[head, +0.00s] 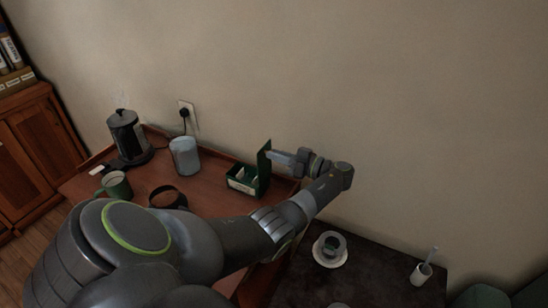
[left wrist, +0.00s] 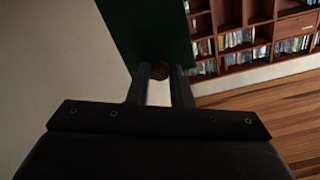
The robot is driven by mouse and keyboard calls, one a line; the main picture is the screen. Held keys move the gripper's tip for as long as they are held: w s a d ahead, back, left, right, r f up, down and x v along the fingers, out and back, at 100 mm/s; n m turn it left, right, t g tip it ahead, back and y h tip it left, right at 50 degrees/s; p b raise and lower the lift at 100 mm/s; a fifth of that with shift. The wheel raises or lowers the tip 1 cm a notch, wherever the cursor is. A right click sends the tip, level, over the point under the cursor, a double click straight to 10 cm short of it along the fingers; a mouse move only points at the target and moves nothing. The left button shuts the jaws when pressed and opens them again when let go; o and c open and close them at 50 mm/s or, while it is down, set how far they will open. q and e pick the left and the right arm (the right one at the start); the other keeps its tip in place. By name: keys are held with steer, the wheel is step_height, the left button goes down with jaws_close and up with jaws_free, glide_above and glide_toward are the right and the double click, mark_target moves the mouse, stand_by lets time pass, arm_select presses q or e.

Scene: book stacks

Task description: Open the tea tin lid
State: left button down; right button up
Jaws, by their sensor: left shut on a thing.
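The tea tin (head: 240,187) is a dark green box with a pale label on the wooden table near the wall. Its green lid (head: 264,162) stands upright at the tin's right side, and pale contents show inside the open tin. My left gripper (head: 273,156) reaches the lid from the right and is shut on it. My right gripper is not in view.
A dark kettle (head: 127,135), a grey-blue canister (head: 185,156), a green mug (head: 115,185) and a dark ring-shaped object (head: 167,196) stand left of the tin. A dark surface at right holds a cup on a saucer (head: 330,250) and a white pot (head: 421,273).

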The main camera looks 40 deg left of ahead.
arm_select(q)
steer(key=shift+w+d+f+y+b, duration=0.1)
steer(key=shift+d+f+y+b, duration=0.05)
steer(key=shift+d+y+b, duration=0.2)
steer(key=shift+a, duration=0.1)
steer(key=c, duration=1.3)
jaws_free()
steer(key=b+v, duration=0.5)
steer(key=v, duration=0.7)
